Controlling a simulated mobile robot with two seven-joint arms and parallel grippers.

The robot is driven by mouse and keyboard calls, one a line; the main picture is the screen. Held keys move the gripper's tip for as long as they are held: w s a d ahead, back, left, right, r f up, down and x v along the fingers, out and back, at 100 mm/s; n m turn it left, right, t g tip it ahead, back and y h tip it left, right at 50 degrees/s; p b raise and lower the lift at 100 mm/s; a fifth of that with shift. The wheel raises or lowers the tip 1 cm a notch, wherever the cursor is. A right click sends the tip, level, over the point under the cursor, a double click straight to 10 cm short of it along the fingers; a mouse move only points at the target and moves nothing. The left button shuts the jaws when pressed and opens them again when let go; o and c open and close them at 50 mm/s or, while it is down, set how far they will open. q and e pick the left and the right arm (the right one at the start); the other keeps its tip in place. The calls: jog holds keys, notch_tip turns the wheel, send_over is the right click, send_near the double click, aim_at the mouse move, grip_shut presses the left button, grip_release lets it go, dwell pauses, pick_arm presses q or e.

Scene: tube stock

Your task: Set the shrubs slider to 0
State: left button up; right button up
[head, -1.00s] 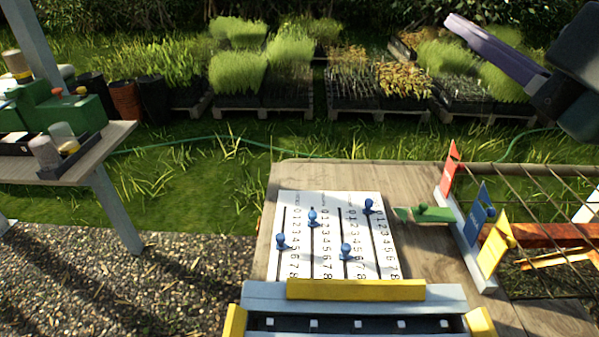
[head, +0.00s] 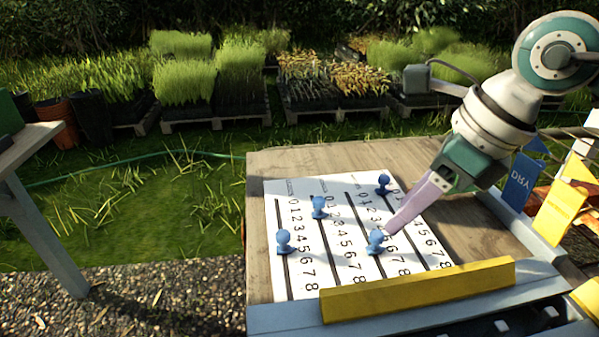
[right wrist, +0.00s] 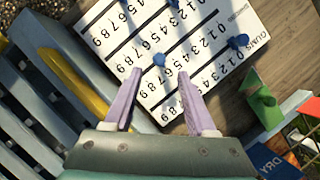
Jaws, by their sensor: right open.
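A white slider board (head: 300,188) lies on the wooden table, with several slots, number scales and blue knobs. The third slot's knob (head: 376,240) is around mid-scale; the rightmost knob (head: 383,183) is near the top, low-number end. Contact is unclear.
A yellow bar (head: 420,290) edges the blue-grey rack at the table front. A green object (right wrist: 264,105) lies beside the board in the right wrist view. Plant trays stand behind on pallets.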

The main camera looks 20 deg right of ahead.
aim_at(379, 234)
jog(key=b+x, duration=0.1)
jog(key=x, duration=0.4)
jog(key=shift+w+a+f, duration=0.15)
jog(key=shift+a+f, duration=0.05)
jog(key=shift+f, duration=0.15)
grip_shut()
dwell(1.1)
